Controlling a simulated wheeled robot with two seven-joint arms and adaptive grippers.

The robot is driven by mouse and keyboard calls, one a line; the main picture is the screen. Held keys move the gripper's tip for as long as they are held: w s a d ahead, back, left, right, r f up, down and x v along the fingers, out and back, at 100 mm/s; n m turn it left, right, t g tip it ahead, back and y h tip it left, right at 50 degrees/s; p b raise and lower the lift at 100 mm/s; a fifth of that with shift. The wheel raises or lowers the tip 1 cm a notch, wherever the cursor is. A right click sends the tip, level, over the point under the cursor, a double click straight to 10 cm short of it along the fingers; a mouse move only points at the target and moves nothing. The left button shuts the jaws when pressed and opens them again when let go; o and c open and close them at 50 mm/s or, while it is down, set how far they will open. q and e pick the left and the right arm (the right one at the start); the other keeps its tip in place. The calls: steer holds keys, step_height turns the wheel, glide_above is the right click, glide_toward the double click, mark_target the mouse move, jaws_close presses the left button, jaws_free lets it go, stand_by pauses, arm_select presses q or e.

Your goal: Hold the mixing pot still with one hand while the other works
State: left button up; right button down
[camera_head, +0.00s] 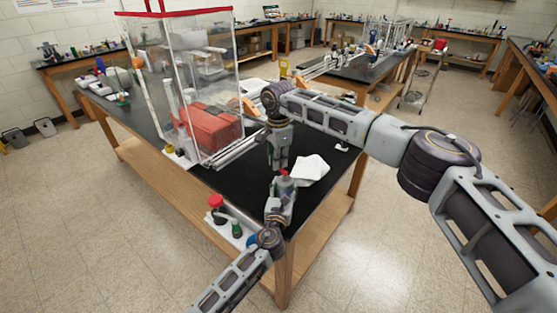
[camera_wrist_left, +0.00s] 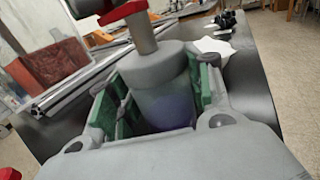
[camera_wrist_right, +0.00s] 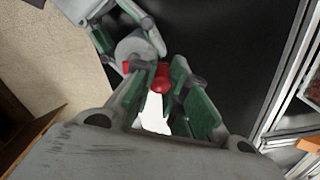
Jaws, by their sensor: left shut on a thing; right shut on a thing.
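The mixing pot (camera_head: 286,184) is a grey cylinder above the near part of the black table. My left gripper (camera_head: 282,188) is shut around its side. In the left wrist view the pot (camera_wrist_left: 160,85) sits between the green finger pads. A grey rod (camera_wrist_left: 143,36) with a red crosspiece (camera_wrist_left: 124,11) rises from its top. My right gripper (camera_head: 279,165) comes down from above and is shut on the red crosspiece, which also shows in the right wrist view (camera_wrist_right: 161,78). The fingers partly hide it. The inside of the pot is hidden.
A crumpled white cloth (camera_head: 311,168) lies right of the pot on the black table (camera_head: 225,180). A clear case (camera_head: 205,85) with a red block (camera_head: 212,125) stands behind left. A red emergency button (camera_head: 216,201) is at the near edge. Bare tabletop lies around the pot.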

steer(key=c, duration=1.3)
jaws_free()
steer(key=shift+c, duration=0.2)
steer(key=shift+r, duration=0.15)
step_height(320, 180, up, 12)
